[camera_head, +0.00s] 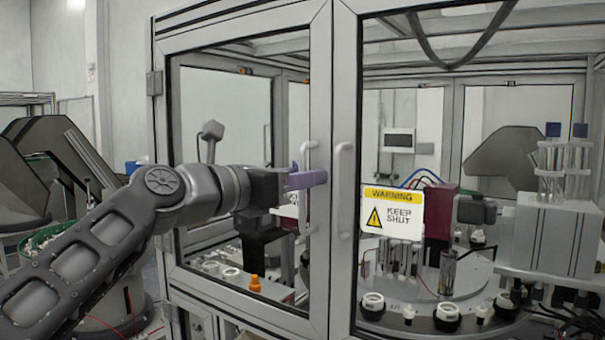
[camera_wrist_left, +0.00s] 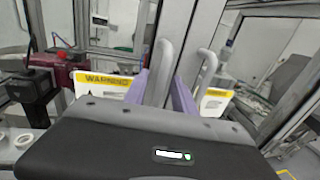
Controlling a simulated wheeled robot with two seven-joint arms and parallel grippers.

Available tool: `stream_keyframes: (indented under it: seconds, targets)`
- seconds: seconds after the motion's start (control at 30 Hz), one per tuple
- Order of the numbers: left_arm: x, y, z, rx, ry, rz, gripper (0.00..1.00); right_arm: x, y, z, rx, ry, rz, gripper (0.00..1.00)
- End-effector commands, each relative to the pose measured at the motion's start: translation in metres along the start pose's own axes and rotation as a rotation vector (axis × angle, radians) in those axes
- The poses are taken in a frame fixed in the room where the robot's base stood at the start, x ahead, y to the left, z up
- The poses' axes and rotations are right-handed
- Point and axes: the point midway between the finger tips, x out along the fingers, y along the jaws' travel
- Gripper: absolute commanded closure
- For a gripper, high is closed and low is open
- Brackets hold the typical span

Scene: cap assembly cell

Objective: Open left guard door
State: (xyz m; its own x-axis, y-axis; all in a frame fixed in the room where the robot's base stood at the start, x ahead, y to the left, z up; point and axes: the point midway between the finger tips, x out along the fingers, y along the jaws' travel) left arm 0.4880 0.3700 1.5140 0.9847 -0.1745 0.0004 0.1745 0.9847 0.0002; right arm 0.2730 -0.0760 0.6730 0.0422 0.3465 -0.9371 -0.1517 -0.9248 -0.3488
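The left guard door (camera_head: 320,80) is a grey-framed glass panel and looks closed against the right guard door (camera_head: 345,80). Its pale vertical handle (camera_head: 304,220) stands beside the right door's handle (camera_head: 343,190). My left gripper (camera_head: 312,179) has purple fingers and is at the left handle, hiding its middle. In the left wrist view the fingers (camera_wrist_left: 161,92) are apart, with one handle (camera_wrist_left: 159,72) between them and a gap on the right finger's side. The other handle (camera_wrist_left: 207,72) is outside the right finger. My right gripper is not in view.
A yellow and white warning sign (camera_head: 392,211) is on the right door. Behind the glass are a dark red unit (camera_head: 440,205), a round table with white parts, and a block with glass tubes (camera_head: 550,235). A dark machine with a green bin (camera_head: 45,237) stands at the left.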

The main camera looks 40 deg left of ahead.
Motion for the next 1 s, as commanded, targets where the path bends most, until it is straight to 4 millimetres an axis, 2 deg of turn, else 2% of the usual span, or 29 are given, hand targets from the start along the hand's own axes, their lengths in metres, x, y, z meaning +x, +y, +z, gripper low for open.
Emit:
stream_keyframes:
  seconds: [0.17,0.57,1.0]
  targets:
    - [-0.0002,0.0001,-0.0002,0.000,0.000,0.000,0.68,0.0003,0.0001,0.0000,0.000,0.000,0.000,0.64]
    - [-0.0004,0.0000,-0.0002,0.000,0.000,0.000,1.00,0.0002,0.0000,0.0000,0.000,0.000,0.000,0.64]
    - [-0.0004,-0.0001,-0.0001,0.000,0.000,0.000,1.00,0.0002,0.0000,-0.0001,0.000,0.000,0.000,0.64]
